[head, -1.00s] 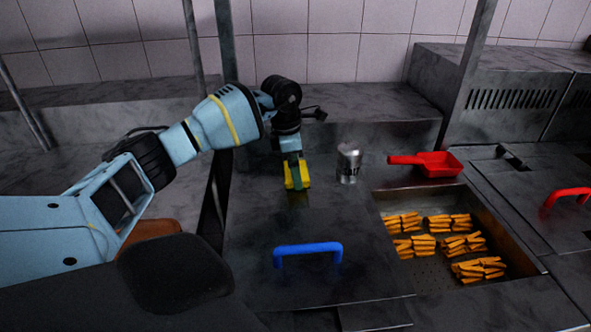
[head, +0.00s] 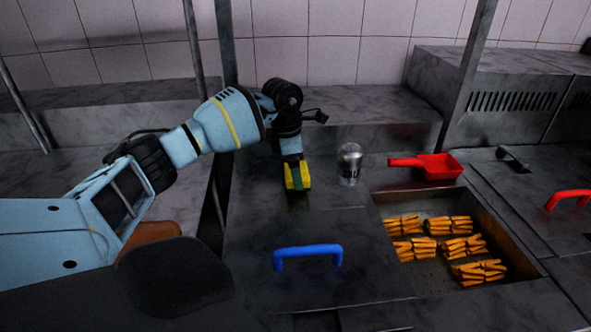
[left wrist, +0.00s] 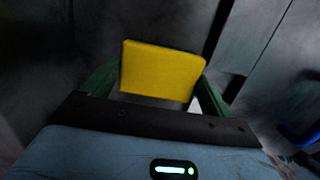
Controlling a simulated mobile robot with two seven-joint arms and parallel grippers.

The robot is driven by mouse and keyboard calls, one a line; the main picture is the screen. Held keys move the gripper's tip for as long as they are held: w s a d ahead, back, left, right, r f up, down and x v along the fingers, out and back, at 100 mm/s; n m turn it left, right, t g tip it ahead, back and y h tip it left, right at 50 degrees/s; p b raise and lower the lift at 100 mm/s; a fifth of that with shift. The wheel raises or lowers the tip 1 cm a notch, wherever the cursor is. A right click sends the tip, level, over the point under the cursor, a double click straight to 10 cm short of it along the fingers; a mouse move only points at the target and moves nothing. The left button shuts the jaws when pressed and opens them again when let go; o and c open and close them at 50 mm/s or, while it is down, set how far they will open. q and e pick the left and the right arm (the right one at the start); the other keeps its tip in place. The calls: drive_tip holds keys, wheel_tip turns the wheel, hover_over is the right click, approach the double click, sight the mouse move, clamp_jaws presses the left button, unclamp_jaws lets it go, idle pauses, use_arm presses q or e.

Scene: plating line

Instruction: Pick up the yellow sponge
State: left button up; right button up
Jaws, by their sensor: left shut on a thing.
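The yellow sponge (head: 304,175) is at the end of my left arm in the head view, at the back of the dark metal counter, left of a shiny metal shaker. My left gripper (head: 297,178) is shut on it, and a dark green finger crosses its front. In the left wrist view the sponge (left wrist: 161,71) fills the space between the two green fingers of my left gripper (left wrist: 155,88). I cannot tell whether its underside touches the counter. My right gripper is not in view.
The metal shaker (head: 349,164) stands close to the right of the sponge. A red scoop (head: 431,166) lies further right. A blue-handled lid (head: 308,250) is in front. A sunken tray (head: 428,283) holds several bundles of orange sticks. A wall stands behind.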

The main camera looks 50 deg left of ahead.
use_arm(q)
drive_tip(key=shift+r, duration=0.5)
drive_tip(key=shift+s+d+r, duration=0.1)
drive_tip(key=shift+s+r, duration=0.1)
drive_tip(key=shift+r, duration=0.8)
drive_tip(key=s+d, duration=0.3)
drive_tip(key=s, duration=0.1)
drive_tip(key=s+d+r+b, duration=0.1)
drive_tip(key=s+d, duration=0.2)
drive_tip(key=s, duration=0.1)
drive_tip(key=s+d, duration=0.4)
drive_tip(key=shift+r, duration=0.2)
